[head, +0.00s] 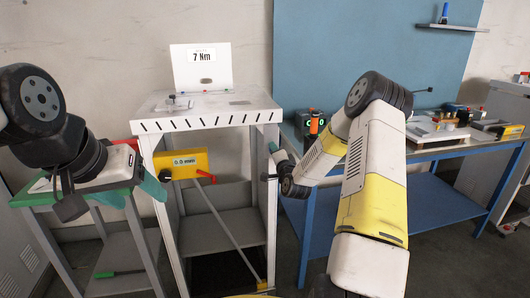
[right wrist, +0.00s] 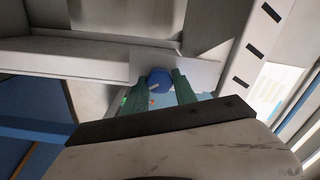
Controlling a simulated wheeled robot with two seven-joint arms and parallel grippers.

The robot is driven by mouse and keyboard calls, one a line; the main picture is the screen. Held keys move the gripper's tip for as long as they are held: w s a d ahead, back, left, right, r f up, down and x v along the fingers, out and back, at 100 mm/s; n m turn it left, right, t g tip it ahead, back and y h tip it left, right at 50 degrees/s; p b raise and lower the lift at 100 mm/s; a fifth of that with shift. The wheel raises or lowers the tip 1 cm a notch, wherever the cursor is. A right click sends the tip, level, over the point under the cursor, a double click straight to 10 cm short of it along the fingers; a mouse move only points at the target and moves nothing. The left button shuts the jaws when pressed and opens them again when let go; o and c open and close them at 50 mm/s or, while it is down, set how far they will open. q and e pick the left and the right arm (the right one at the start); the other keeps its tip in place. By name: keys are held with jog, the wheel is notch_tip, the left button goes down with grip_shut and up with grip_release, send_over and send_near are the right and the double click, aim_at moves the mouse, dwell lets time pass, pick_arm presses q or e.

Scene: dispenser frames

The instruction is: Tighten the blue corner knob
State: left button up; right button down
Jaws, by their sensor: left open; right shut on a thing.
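The blue corner knob (right wrist: 159,80) shows in the right wrist view, on a pale plate at a corner of the grey frame (head: 218,120). The green fingers of my right gripper (right wrist: 158,88) are shut on the knob, one on each side. In the head view my right gripper (head: 273,160) is at the frame's right front post and the knob cannot be made out. A yellow gauge (head: 182,163) reading 0.0 mm hangs on the frame's left side. A sign (head: 201,57) on top reads 7 Nm. My left gripper (head: 133,190) is open and empty beside the frame's left post.
A small table (head: 60,198) stands at the left, under my left arm. A thin diagonal rod (head: 232,236) crosses the frame's open front. A blue workbench (head: 430,205) with several tools stands at the right. A shelf (head: 450,27) hangs on the wall.

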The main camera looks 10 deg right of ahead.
jog(key=m, duration=0.7)
jog(key=shift+f, duration=0.15)
dwell(0.4)
jog(key=c, duration=1)
grip_release()
jog(key=s, duration=0.8)
jog(key=shift+d, duration=0.15)
